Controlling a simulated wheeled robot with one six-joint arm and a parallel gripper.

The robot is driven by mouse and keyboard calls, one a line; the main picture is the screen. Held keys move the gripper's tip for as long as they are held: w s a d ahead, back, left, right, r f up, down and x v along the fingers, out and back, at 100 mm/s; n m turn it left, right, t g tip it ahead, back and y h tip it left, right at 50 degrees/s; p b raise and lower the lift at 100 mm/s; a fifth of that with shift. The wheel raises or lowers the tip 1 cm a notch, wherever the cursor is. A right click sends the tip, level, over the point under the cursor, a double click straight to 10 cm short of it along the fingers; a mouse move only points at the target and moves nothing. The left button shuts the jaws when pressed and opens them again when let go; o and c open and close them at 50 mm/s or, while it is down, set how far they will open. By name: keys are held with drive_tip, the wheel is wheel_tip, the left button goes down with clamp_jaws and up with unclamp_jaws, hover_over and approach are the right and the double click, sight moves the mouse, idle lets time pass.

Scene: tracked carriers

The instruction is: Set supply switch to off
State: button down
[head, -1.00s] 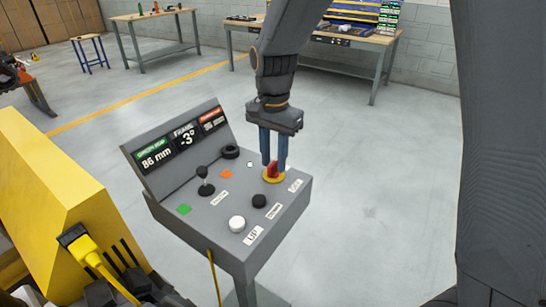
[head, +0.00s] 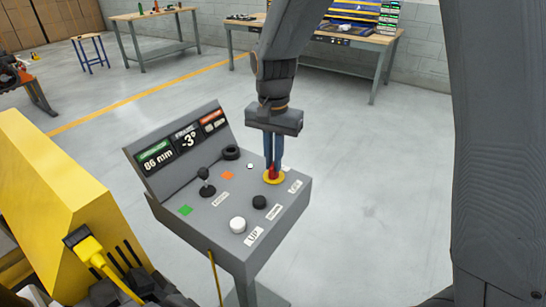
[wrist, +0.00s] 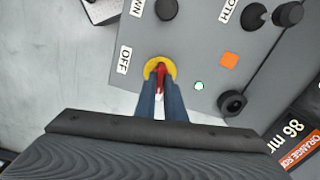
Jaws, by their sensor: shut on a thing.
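The supply switch is a red handle (head: 272,173) on a yellow round plate (head: 274,181), at the right rear of the grey console's sloping top. In the wrist view the red handle (wrist: 161,72) stands between my fingertips, with the yellow plate (wrist: 151,67) around it. A white label reading OFF (wrist: 125,60) lies left of the plate there. My gripper (head: 272,166) points down from above and is shut on the red handle; it also shows in the wrist view (wrist: 160,85). The fingers hide part of the handle.
The console (head: 222,205) also bears a black joystick (head: 206,187), a white button (head: 238,225), a black button (head: 259,202) and a black knob (head: 230,152). A yellow machine (head: 45,190) stands close on the left. Open floor lies right of the console.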

drive_tip(key=n+p, duration=0.2)
drive_tip(key=n, duration=0.2)
drive_tip(key=shift+r+n, duration=0.15)
drive_tip(key=shift+n, duration=0.15)
drive_tip(key=n+p, duration=0.1)
drive_tip(key=n, duration=0.2)
drive_tip(key=shift+w+n, duration=0.1)
drive_tip(key=shift+n, duration=0.2)
drive_tip(key=n+p, duration=0.1)
drive_tip(key=n, duration=0.2)
drive_tip(key=shift+n, duration=0.3)
drive_tip(key=shift+n+p, duration=0.5)
drive_tip(key=shift+n, duration=1.3)
drive_tip(key=shift+w, duration=0.1)
drive_tip(key=c, duration=1.8)
unclamp_jaws()
drive_tip(key=shift+c, duration=0.2)
